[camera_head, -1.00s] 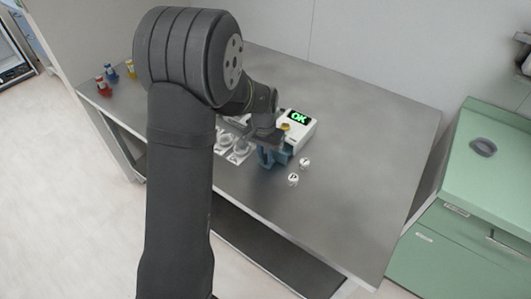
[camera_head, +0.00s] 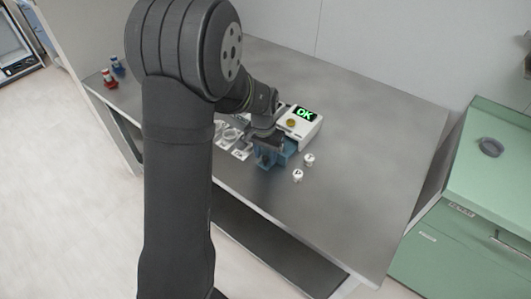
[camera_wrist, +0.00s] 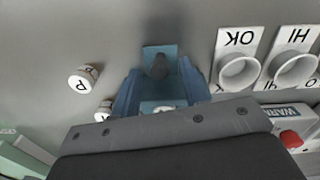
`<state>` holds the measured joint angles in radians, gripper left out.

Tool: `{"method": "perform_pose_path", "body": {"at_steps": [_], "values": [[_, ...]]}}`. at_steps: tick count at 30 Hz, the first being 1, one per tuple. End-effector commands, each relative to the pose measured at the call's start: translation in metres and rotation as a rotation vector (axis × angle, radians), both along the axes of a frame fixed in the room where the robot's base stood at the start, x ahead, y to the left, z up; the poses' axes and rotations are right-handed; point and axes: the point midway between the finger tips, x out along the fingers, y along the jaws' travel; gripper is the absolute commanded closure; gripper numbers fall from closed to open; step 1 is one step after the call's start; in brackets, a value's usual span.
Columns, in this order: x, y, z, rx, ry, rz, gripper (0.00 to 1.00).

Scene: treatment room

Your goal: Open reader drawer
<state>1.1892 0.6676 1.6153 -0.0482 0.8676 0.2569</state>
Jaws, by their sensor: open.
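The reader (camera_head: 300,130) is a white box with a green "OK" screen and a round yellow part on top. Its blue drawer (camera_head: 290,146) juts from the front, towards my gripper. In the wrist view, the drawer's blue front (camera_wrist: 160,50) bears a dark knob (camera_wrist: 158,66). My gripper (camera_head: 266,158) is low over the table in front of the reader. Its two blue fingers (camera_wrist: 160,84) are apart, one to each side of the drawer. The gripper body hides much of the drawer; contact with the knob cannot be told.
Two white round pieces (camera_head: 298,175) (camera_head: 310,159) stand right of the gripper. White labelled holders (camera_wrist: 240,68) with rings lie on its other side. Red and blue vials (camera_head: 112,72) stand at the far left. The table's (camera_head: 370,130) right part is clear; a green cabinet (camera_head: 475,225) stands beyond.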

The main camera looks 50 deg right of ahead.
Motion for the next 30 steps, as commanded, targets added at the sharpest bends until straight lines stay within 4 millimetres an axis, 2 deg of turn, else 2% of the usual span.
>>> {"method": "perform_pose_path", "body": {"at_steps": [5, 8, 21, 27, 30], "values": [[0.001, -0.001, 0.007, -0.002, -0.001, 0.000, 0.59], [0.001, -0.001, 0.023, -0.005, -0.002, 0.000, 0.59], [0.005, 0.000, 0.127, -0.005, -0.002, 0.000, 0.59], [0.006, 0.000, 0.161, -0.003, -0.001, 0.000, 0.59], [0.006, 0.001, 0.169, -0.001, 0.000, 0.000, 0.59]]}}
